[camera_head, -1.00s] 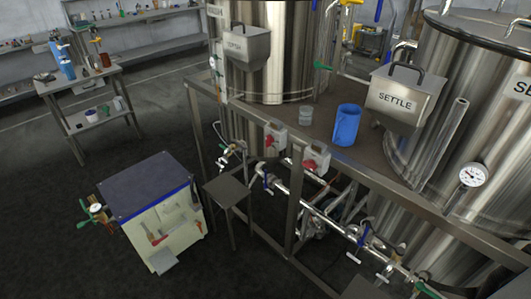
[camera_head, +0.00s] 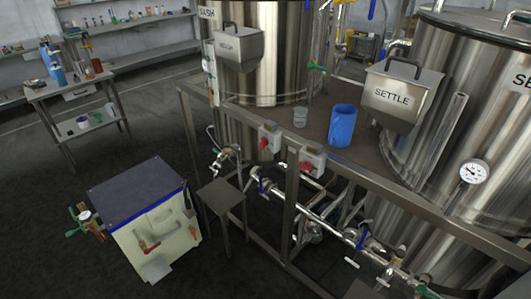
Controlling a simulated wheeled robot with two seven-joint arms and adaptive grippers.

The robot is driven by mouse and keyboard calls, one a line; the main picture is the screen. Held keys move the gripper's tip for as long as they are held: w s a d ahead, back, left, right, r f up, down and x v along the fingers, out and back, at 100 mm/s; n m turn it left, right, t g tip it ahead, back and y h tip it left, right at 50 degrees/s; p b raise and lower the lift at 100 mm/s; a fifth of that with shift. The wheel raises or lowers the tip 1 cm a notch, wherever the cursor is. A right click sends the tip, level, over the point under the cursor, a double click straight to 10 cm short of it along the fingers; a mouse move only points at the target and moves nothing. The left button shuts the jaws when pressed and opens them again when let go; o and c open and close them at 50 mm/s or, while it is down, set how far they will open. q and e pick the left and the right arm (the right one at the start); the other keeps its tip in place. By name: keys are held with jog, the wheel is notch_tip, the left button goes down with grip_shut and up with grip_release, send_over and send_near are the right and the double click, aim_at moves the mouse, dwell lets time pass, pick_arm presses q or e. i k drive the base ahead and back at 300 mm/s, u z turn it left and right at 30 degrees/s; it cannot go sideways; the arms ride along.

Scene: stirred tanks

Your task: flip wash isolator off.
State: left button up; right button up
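Two grey isolator boxes with red handles are fixed to the front rail of the tank frame. The left isolator (camera_head: 267,141) is below the left steel tank (camera_head: 265,75), whose partly cut label seems to read "WASH". The right isolator (camera_head: 309,161) is a little further right along the rail. I cannot read a label on either isolator, nor tell their handle positions for sure. Neither of my grippers is in view.
A white cabinet with a dark top (camera_head: 135,190) and a small steel stand (camera_head: 221,196) stand on the floor before the frame. A blue jug (camera_head: 341,126) stands on the deck near a box marked SETTLE (camera_head: 394,97). Dark floor is clear at the lower left.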

aim_at(263, 142)
jog(key=k, duration=0.6)
jog(key=u, duration=0.6)
jog(key=i, duration=1.25)
jog(key=u, duration=0.15)
